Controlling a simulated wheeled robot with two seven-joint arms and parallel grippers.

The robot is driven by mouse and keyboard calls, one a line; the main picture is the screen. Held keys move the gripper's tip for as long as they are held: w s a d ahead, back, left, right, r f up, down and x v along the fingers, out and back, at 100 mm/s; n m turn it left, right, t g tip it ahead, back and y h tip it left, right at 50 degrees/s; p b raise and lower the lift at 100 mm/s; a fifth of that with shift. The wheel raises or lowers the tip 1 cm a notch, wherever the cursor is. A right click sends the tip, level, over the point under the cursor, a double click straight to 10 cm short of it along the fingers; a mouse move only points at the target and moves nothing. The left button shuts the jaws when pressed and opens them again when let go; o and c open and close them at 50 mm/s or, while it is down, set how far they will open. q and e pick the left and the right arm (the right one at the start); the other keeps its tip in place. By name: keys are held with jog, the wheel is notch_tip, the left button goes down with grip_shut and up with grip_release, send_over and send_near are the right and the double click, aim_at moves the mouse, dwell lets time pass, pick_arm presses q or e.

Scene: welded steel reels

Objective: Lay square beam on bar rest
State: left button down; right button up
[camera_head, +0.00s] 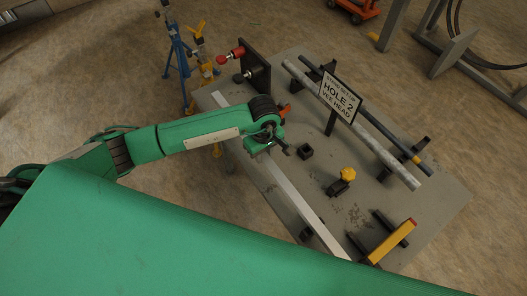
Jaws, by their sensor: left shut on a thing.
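A long light-grey square beam (302,205) runs diagonally along the left side of the grey table. My left gripper (276,147) reaches over from the left and is shut on the beam near its middle. Black supports (423,146) on the right carry a grey round bar (375,148) and a darker bar (398,143). Which support is the bar rest is not clear. My right gripper is not in view.
A sign (339,96) reading "HOLE 2 VEE HEAD" stands on the table (428,215). Blue (180,52) and yellow (201,58) stands are behind left.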

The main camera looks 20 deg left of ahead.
pick_arm(q)
jog(key=shift+f+b, duration=0.55)
jog(key=shift+b, duration=0.1)
dwell(0.8)
jog(key=c, duration=1.1)
grip_release()
jog(key=shift+o, duration=0.4)
jog(key=o, duration=1)
